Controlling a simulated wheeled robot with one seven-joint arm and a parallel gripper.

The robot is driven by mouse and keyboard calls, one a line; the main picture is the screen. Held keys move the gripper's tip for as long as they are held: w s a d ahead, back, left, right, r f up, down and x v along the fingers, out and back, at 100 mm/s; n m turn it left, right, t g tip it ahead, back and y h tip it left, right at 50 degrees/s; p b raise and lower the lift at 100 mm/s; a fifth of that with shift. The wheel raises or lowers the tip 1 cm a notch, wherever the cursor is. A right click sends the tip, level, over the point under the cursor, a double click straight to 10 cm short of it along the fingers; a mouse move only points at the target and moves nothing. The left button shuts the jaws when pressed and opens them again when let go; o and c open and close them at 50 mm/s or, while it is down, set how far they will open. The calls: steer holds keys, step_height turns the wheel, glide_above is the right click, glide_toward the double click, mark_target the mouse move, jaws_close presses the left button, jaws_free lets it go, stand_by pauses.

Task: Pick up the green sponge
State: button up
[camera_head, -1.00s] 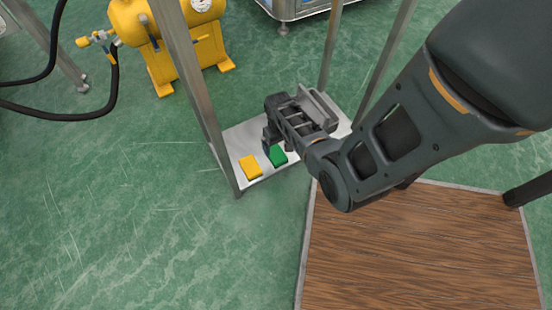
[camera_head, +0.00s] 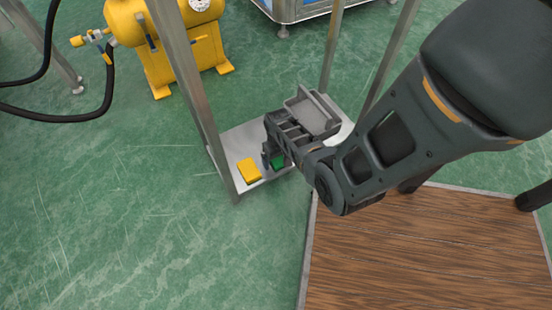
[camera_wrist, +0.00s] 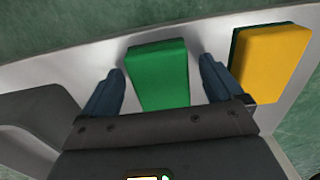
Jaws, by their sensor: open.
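The green sponge (camera_wrist: 157,75) lies flat on a light shelf (camera_wrist: 75,70), seen in the wrist view between the two fingers of my gripper (camera_wrist: 160,88). The fingers are open, one on each side of the sponge, with a gap visible on both sides. In the head view my gripper (camera_head: 271,157) reaches down over the shelf, and the green sponge (camera_head: 279,162) is partly hidden behind it. I cannot tell how high the fingertips are above the shelf.
A yellow sponge (camera_wrist: 268,60) lies close to the right finger; it also shows in the head view (camera_head: 249,171). A grey bin (camera_head: 312,114) stands behind my gripper. Metal posts (camera_head: 188,80) rise around the shelf. A wooden tabletop (camera_head: 420,250) is at the lower right.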

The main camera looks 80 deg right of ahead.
steer(key=c, duration=1)
steer(key=shift+r+p, duration=0.65)
steer(key=shift+r, duration=0.2)
steer(key=r, duration=0.1)
steer(key=r+p, duration=0.1)
steer(key=d+r+p, duration=0.1)
steer(key=shift+w+r, duration=0.2)
steer(key=shift+w, duration=0.05)
steer(key=d+r, duration=0.2)
steer(key=d, duration=0.1)
steer(key=w+d+r+p, duration=0.1)
steer(key=d+r, duration=0.1)
steer(key=d, duration=0.2)
steer(key=w+d+r, duration=0.1)
steer(key=d+r, duration=0.1)
steer(key=d, duration=0.1)
steer(key=shift+w+d+p, duration=0.15)
steer(key=shift+d+p, duration=0.05)
steer(key=shift+p, duration=0.15)
